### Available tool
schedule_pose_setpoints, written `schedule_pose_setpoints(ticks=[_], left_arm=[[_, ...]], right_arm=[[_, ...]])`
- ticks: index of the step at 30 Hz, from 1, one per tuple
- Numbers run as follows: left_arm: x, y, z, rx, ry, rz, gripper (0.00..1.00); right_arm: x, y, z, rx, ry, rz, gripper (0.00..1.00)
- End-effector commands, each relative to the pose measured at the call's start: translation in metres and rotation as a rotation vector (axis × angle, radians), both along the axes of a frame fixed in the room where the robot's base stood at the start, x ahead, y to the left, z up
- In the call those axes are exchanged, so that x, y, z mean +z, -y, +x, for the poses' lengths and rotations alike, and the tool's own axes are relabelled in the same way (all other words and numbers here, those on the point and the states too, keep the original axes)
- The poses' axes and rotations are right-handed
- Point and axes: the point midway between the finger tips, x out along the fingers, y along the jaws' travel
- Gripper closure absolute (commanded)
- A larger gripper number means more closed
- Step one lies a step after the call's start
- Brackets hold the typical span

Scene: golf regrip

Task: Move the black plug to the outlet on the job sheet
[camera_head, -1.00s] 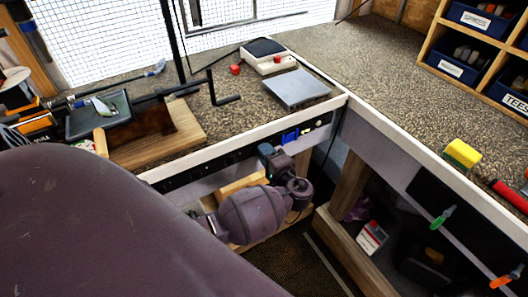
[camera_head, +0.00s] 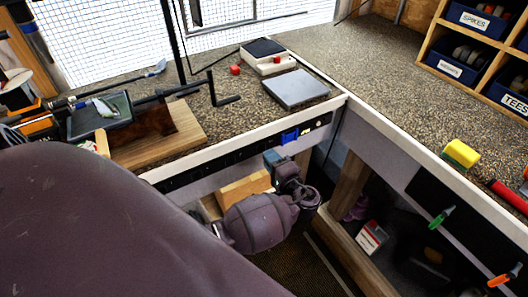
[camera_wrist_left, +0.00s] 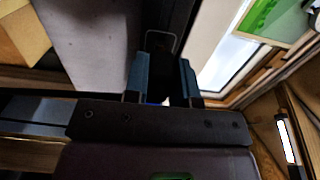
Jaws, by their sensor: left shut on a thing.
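My left gripper (camera_head: 272,157) is low in front of the bench's front edge, just below the blue plug in the head view. In the left wrist view its two blue-grey fingers (camera_wrist_left: 168,82) are shut on a dark thing (camera_wrist_left: 165,68), which looks like the black plug; it is mostly hidden. A long black outlet strip (camera_head: 210,158) runs along the bench front. A blue plug (camera_head: 290,135) sits on it near its right end. I cannot make out the job sheet. My right gripper is not in view.
A wooden post (camera_head: 346,188) and shelf frame stand right of my gripper.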

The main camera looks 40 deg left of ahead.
Motion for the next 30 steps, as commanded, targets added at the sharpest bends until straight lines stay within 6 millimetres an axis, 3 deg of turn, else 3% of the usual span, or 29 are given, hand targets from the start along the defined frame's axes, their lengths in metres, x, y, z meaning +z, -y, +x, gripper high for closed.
schedule_pose_setpoints(ticks=[11, 30], left_arm=[[0.0, 0.012, -0.005, -0.001, -0.001, -0.001, 1.0], [0.0, 0.028, -0.012, 0.0, 0.0, 0.0, 1.0]], right_arm=[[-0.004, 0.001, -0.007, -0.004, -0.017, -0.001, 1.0], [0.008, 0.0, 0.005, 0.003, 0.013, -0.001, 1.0]])
